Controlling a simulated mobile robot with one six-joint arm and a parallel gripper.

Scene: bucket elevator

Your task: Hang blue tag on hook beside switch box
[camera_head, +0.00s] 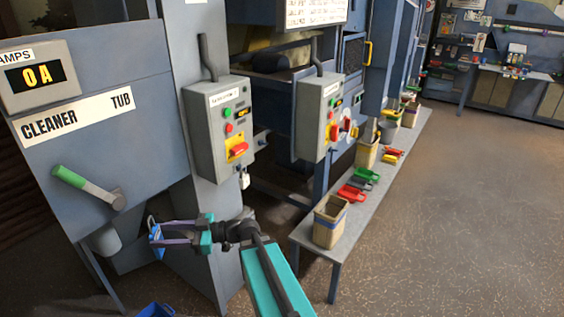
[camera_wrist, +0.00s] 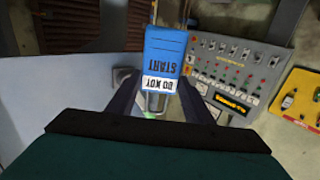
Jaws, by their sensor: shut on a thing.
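My gripper (camera_head: 158,234) is at the lower left of the head view, its fingers pointing left. It is shut on the blue tag (camera_head: 155,241), beside the grey column and below the cleaner tub panel. In the wrist view the blue tag (camera_wrist: 166,52) hangs between the fingertips (camera_wrist: 158,98), with upside-down "DO NOT START" lettering. A grey switch box (camera_head: 217,128) with green and red buttons and a red handle is on the column, above and right of my gripper. A second similar switch box (camera_head: 317,119) stands further right. I cannot make out a hook for certain.
The cleaner tub panel (camera_head: 92,120) has a green-handled lever (camera_head: 85,185) sticking out above my gripper. A low bench (camera_head: 345,222) with bins and coloured tags or locks runs right. The floor (camera_head: 460,220) right of it is clear. A control panel (camera_wrist: 228,72) shows in the wrist view.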

